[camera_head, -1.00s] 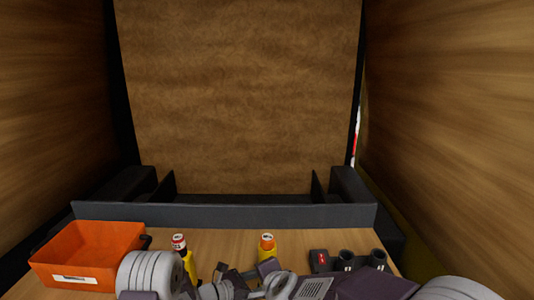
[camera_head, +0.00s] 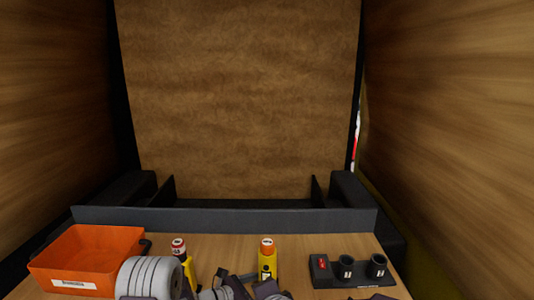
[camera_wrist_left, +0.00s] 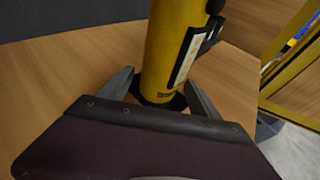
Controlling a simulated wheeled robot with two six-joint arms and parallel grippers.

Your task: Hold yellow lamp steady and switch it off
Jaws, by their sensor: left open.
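The yellow lamp (camera_head: 267,262) stands upright on the table, with an orange top and a dark button on its front. My left gripper (camera_head: 256,277) is low beside it; arm parts partly hide its fingers in the head view. In the left wrist view, a yellow cylinder (camera_wrist_left: 172,45), which looks like the lamp, stands between the open fingers of my left gripper (camera_wrist_left: 158,80). It has a pale label, a black clip and a dark base. I cannot tell whether either finger touches it. My right gripper's jaws are not visible.
A second yellow bottle-shaped item (camera_head: 188,267) with a red-and-white top stands left, partly behind my left arm. An orange bin (camera_head: 88,262) is at far left. A black holder (camera_head: 330,277) with two cups and a red panel stands right. A grey ledge (camera_head: 225,218) runs behind.

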